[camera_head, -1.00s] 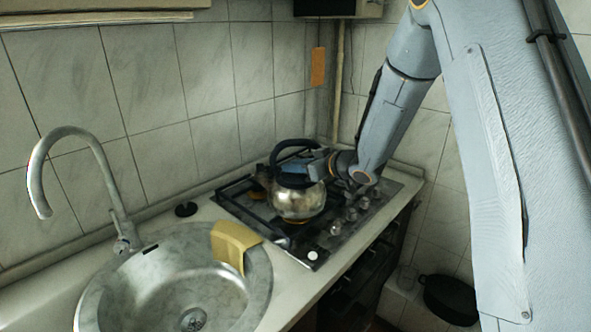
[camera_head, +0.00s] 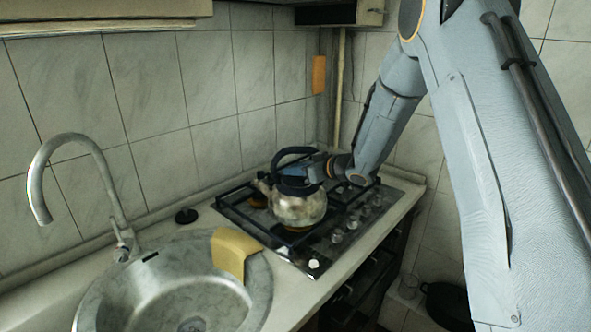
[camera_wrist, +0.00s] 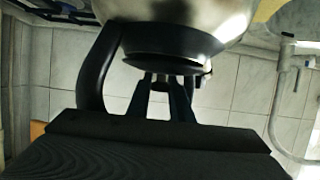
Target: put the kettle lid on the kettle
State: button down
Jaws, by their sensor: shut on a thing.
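The kettle (camera_head: 297,208) is a shiny metal pot with a black arched handle (camera_head: 280,157), standing upright on the hob. My gripper (camera_head: 300,178) reaches in from the right, under the handle, at the kettle's top. In the wrist view, which is upside down, my gripper (camera_wrist: 163,86) is shut on the knob of the dark kettle lid (camera_wrist: 185,68). The lid is close to the black rim (camera_wrist: 180,42) of the kettle (camera_wrist: 185,10), with its far edge looking slightly apart. I cannot tell whether it touches. The handle (camera_wrist: 95,75) passes beside my fingers.
The black gas hob (camera_head: 330,240) has raised grates. A round metal sink (camera_head: 100,300) with a tall tap (camera_head: 38,185) is at left, with a yellow cloth (camera_head: 236,252) over its rim. A small black disc (camera_head: 186,215) lies on the counter. Tiled walls close the back.

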dwell(0.3)
jog(key=c, duration=1.5)
grip_release()
jog(key=shift+b+v, duration=1.05)
jog(key=shift+v, duration=2.85)
